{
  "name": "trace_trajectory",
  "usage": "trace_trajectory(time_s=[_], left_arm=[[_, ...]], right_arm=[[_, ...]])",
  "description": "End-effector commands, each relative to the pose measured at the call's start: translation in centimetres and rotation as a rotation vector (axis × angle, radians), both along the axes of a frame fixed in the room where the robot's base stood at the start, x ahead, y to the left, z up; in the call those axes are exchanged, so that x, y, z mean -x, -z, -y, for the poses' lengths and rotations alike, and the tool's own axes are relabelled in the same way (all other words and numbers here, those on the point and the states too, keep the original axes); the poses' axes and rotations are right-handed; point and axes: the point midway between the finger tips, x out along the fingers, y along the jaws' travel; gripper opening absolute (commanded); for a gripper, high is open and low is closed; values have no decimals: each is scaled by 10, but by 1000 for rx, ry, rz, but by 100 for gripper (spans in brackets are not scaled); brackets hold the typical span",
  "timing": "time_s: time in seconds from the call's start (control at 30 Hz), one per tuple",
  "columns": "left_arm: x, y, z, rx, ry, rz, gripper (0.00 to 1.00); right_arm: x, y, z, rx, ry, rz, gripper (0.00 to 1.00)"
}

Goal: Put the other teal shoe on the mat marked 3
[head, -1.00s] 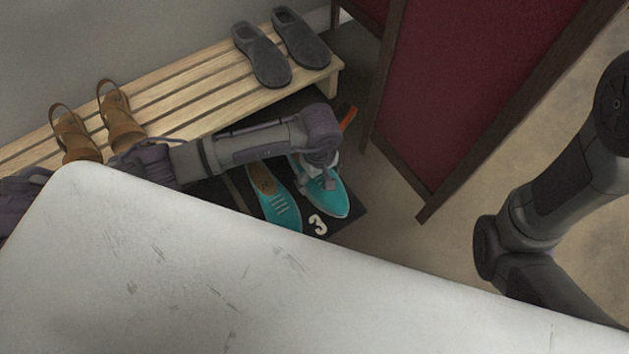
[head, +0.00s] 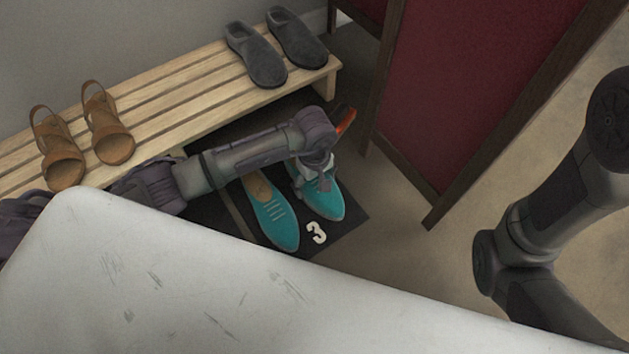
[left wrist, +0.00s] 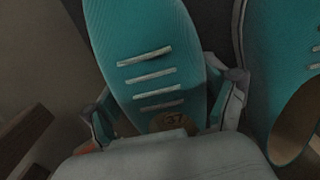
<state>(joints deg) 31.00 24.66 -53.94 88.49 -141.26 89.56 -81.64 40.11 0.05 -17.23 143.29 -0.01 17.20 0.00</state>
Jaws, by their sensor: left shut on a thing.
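My left gripper (head: 316,180) reaches down over the black mat marked 3 (head: 342,228) and is shut on a teal shoe (head: 328,204). The held shoe's toe points toward the front of the mat, beside the white number. I cannot tell whether its sole touches the mat. The other teal shoe (head: 272,217) stands on the mat just to its left. In the left wrist view the held shoe (left wrist: 145,40) lies between the fingers, its pale laces showing, and the other shoe (left wrist: 285,70) is at the right. My right gripper is out of view.
A slatted wooden bench (head: 190,92) behind carries brown sandals (head: 108,130) and grey slippers (head: 258,58). A dark red folding screen (head: 445,90) stands right of the mat. A white tabletop (head: 150,270) fills the foreground. An orange-red item (head: 346,120) is partly hidden behind my arm.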

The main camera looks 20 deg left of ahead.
Motion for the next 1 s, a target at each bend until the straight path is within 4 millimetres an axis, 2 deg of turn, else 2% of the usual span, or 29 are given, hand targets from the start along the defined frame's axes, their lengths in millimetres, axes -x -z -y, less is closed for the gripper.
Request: trace_trajectory(time_s=[0.03,0.07,0.13,0.43,0.57,0.67,1.0], left_arm=[[0,3,0,-1,0,1,41],[0,2,0,-1,0,0,90],[0,1,0,-1,0,-1,100],[0,1,0,-1,0,-1,100],[0,-8,0,-1,0,1,100],[-1,-23,-1,-2,0,3,100],[0,-93,-1,-2,1,2,100]], right_arm=[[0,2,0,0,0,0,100],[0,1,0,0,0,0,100],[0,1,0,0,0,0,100],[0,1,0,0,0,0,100],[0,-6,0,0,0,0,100],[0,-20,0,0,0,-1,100],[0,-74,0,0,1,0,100]])
